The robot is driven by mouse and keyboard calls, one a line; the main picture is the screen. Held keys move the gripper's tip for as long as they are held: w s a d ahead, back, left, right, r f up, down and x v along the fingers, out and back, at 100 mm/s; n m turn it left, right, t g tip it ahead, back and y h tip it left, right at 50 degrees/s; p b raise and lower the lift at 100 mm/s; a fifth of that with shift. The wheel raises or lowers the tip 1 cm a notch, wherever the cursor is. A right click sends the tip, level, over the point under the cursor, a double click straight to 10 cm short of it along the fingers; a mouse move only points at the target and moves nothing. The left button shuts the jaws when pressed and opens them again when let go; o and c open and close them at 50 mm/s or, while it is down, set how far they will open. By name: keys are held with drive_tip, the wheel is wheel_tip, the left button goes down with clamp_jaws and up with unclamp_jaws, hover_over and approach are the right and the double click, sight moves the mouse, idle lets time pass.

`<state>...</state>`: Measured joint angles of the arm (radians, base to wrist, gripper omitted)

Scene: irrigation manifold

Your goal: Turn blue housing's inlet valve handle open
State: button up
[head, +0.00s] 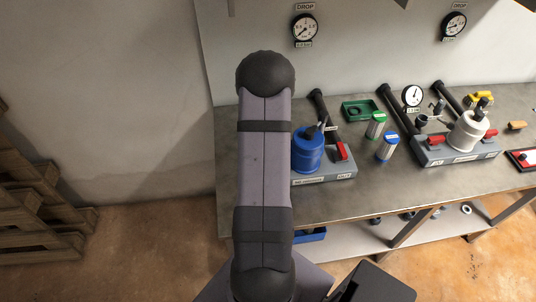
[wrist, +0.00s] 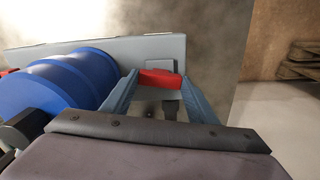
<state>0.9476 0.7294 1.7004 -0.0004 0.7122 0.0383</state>
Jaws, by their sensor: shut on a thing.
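The blue housing (head: 308,150) stands upright on a grey base (head: 335,175) at the bench's left part; it also fills the left of the wrist view (wrist: 65,80). A red valve handle (wrist: 160,78) is on the base beside the housing, between the fingertips of my gripper (wrist: 159,82), which is shut on it. A second red handle (head: 341,150) on the housing's right side is free of my gripper. My arm hides the gripper and the held handle in the head view.
A green tray (head: 359,110), a green canister (head: 376,125) and a blue canister (head: 387,148) lie right of the blue housing. A white housing (head: 468,132) stands farther right. Dark pipes rise behind the bases. Pallets (head: 35,195) are on the floor at left.

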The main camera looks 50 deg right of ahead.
drive_tip(key=shift+n, duration=1.2)
drive_tip(key=o, duration=1)
drive_tip(key=shift+o, duration=0.2)
drive_tip(key=shift+r+b, duration=1.15)
drive_tip(key=shift+r, duration=2.6)
